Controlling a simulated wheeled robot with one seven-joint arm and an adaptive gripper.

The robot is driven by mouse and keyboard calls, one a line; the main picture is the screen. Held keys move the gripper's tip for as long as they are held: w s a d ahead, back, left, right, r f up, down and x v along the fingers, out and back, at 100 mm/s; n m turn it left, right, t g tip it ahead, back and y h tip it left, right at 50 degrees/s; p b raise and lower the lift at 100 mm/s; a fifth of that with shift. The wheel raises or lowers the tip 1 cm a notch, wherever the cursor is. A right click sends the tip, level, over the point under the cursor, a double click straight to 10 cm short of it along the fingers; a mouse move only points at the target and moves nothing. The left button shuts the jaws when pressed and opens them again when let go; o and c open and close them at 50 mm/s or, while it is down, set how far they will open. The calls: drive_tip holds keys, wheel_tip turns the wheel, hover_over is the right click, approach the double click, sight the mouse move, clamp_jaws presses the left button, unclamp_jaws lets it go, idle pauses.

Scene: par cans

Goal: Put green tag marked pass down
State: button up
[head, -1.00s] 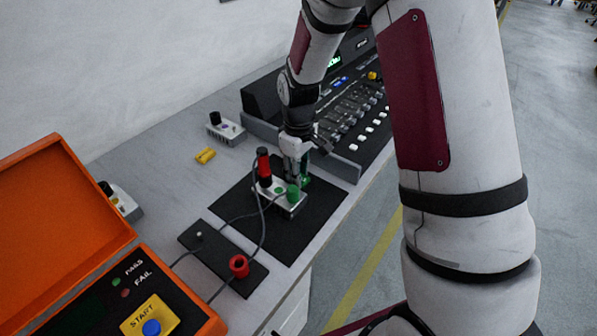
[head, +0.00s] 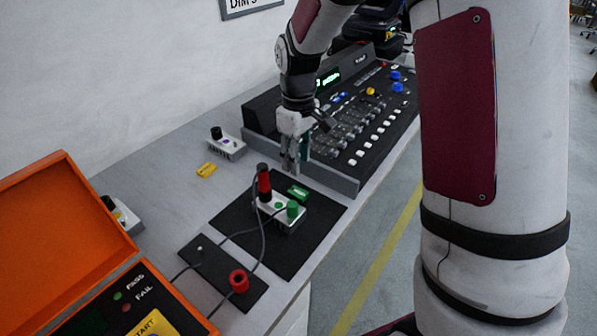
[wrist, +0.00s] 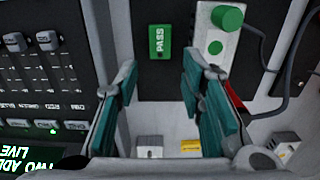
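The green tag marked PASS (head: 298,192) lies flat on the black mat (head: 237,215), beside a small grey box (head: 282,216) with a green knob. In the wrist view the tag (wrist: 159,42) reads "PASS" and lies beyond my fingertips, touched by neither. My gripper (head: 290,168) is above the far edge of the mat, up and back from the tag. In the wrist view my gripper (wrist: 162,72) has its teal finger pads spread wide with nothing between them.
A lighting console (head: 345,125) stands close to the right of my gripper. A red-and-black probe (head: 264,184) with cables rises by the box. A black plate with a red socket (head: 238,281) and an open orange case (head: 60,215) are nearer. A yellow piece (head: 206,170) lies left.

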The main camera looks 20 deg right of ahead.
drive_tip(key=s+r+m+t, duration=0.1)
drive_tip(key=s+r+m, duration=0.2)
drive_tip(key=s+r, duration=1.15)
drive_tip(key=s+m+t, duration=0.1)
drive_tip(key=s+m, duration=0.2)
drive_tip(key=s, duration=1.3)
drive_tip(key=shift+s+m, duration=0.2)
drive_tip(key=shift+m, duration=0.2)
drive_tip(key=shift+r, duration=0.1)
wheel_tip(320, 180, up, 9)
drive_tip(key=t+p, duration=0.2)
drive_tip(key=p, duration=0.5)
drive_tip(key=shift+d, duration=0.15)
